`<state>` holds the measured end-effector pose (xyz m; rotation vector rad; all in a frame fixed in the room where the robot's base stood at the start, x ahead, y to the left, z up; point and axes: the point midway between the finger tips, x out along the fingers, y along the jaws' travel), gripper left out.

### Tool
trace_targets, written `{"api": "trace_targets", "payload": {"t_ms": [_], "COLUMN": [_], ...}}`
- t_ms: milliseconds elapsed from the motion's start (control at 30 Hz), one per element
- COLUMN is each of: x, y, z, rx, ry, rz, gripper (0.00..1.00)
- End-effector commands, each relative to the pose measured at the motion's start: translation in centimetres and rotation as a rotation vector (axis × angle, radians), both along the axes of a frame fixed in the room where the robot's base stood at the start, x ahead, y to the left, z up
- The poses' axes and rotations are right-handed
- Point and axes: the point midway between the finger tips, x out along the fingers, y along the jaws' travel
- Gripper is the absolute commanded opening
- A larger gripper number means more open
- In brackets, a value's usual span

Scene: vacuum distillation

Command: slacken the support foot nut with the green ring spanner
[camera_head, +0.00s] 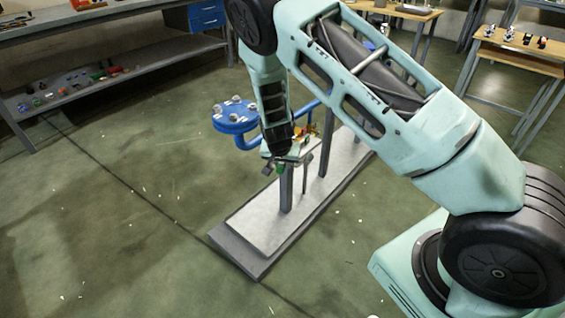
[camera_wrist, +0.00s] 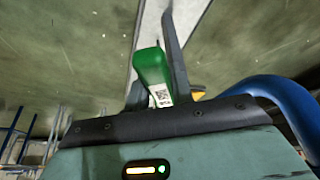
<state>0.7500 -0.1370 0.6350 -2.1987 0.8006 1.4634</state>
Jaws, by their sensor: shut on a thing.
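The green ring spanner (camera_wrist: 151,68) is between the fingers of my gripper (camera_wrist: 155,45) in the wrist view. My gripper is shut on its green handle, which bears a white printed label. In the head view, my gripper (camera_head: 282,166) is low over the rig, close to a grey upright post, and a bit of green shows at it. Whether the spanner touches anything there I cannot tell. The ring end is not clear in either view. I cannot make out the support foot nut; my gripper and arm cover part of that area.
The rig stands on a pale raised plinth (camera_head: 252,232). A blue pipe with a round bolted flange (camera_head: 236,116) is left of my gripper; blue pipe (camera_wrist: 275,88) also runs close by on the right in the wrist view. A bench (camera_head: 110,85) stands upper left. The left floor is clear.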

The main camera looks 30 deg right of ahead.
Motion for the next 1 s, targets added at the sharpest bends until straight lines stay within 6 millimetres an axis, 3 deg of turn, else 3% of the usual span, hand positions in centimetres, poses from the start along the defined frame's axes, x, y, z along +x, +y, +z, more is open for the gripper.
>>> {"api": "trace_targets", "payload": {"t_ms": [1000], "x": [0.1], "y": [0.0], "z": [-1.6], "rx": [0.000], "ry": [-0.002], "rz": [-0.001], "gripper": [0.00]}}
